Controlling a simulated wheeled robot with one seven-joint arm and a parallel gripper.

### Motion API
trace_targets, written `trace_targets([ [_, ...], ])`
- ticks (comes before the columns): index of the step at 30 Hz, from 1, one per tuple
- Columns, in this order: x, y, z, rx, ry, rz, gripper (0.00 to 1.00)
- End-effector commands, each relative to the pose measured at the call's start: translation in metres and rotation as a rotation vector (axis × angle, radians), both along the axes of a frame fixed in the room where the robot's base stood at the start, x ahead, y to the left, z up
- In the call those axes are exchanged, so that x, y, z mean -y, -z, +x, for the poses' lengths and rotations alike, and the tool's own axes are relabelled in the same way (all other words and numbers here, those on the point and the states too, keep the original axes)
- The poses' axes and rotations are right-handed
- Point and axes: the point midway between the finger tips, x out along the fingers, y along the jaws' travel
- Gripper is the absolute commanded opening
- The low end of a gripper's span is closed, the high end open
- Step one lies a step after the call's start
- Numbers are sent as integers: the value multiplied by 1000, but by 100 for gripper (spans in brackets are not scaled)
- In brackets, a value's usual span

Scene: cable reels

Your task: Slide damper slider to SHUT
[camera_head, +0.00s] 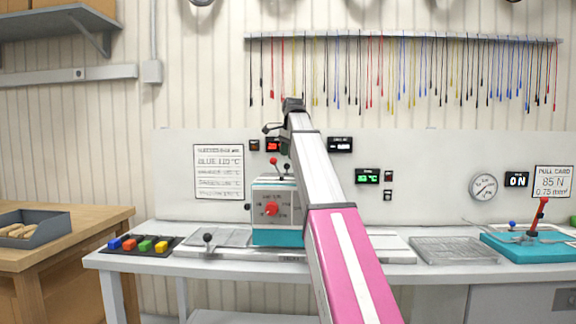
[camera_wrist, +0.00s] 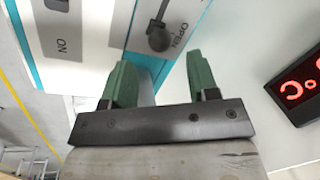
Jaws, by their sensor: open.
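The damper slider (camera_wrist: 158,38) shows in the wrist view as a black rounded knob on a grey stem, at the word OPEN on a white panel. The word SHUT is not in view. My gripper (camera_wrist: 158,62) is open, with two green fingers spread apart. The knob lies just past the fingertips, between their lines. Nothing is held, and I cannot tell whether a finger touches the panel. In the head view, the white and teal machine (camera_head: 262,237) stands on the bench, partly behind my arm; I cannot make out the slider there.
The machine carries a red knob (camera_head: 271,209) and a red-tipped lever (camera_head: 273,161) on top. A red digital display (camera_wrist: 299,88) is right of my fingers. Coloured buttons (camera_head: 145,245) lie at the bench's left; a teal device (camera_head: 520,248) stands at its right.

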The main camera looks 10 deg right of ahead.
Motion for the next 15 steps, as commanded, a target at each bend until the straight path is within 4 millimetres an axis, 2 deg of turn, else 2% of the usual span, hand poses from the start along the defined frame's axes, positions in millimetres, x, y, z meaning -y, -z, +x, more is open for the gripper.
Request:
trace_targets([
  [1,-1,10,0,-1,0,0,54],
  [6,-2,32,5,-1,-1,-1,54],
  [15,-3,46,8,0,-1,0,54],
])
